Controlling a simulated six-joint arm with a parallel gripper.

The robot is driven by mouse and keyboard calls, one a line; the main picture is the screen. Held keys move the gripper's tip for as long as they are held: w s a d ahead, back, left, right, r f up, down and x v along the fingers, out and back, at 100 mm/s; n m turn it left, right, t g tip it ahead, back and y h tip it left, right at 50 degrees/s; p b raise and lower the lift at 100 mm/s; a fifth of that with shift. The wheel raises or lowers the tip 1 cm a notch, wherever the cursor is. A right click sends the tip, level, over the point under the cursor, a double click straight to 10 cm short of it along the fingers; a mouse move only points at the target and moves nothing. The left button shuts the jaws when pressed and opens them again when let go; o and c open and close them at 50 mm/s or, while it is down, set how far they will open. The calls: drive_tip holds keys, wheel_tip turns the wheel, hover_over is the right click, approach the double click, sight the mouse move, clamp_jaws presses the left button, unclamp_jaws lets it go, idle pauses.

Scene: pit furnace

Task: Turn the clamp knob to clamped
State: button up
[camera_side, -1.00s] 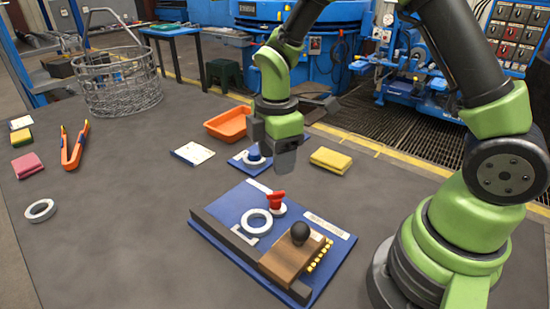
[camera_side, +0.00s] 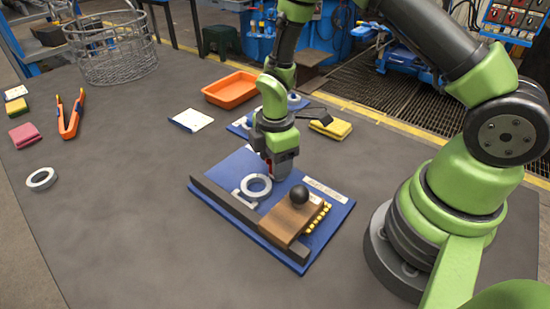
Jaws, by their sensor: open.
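The red clamp knob (camera_side: 267,160) is mostly hidden behind my gripper (camera_side: 275,176); only a sliver of red shows at the gripper's left side. My gripper points down at the knob and is open, its fingers at the knob's height or close to it. I cannot tell whether they touch it. The knob belongs to a blue plate (camera_side: 325,212), which also carries a white ring (camera_side: 256,188), a dark rail (camera_side: 225,203) and a wooden block (camera_side: 290,221) with a black ball (camera_side: 299,194). The knob's turn angle is hidden.
Behind my gripper are a smaller blue plate (camera_side: 238,128), an orange tray (camera_side: 231,90) and a yellow sponge (camera_side: 331,127). A white card (camera_side: 191,120), orange tongs (camera_side: 70,117), a grey ring (camera_side: 41,179) and a wire basket (camera_side: 112,58) stand left. The left-front table is clear.

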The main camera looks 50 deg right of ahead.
drive_tip(key=shift+c, duration=0.2)
drive_tip(key=c, duration=0.9)
drive_tip(key=m, duration=0.7)
drive_tip(key=shift+m, duration=0.4)
drive_tip(key=m, duration=0.4)
drive_tip(key=shift+m, duration=2.1)
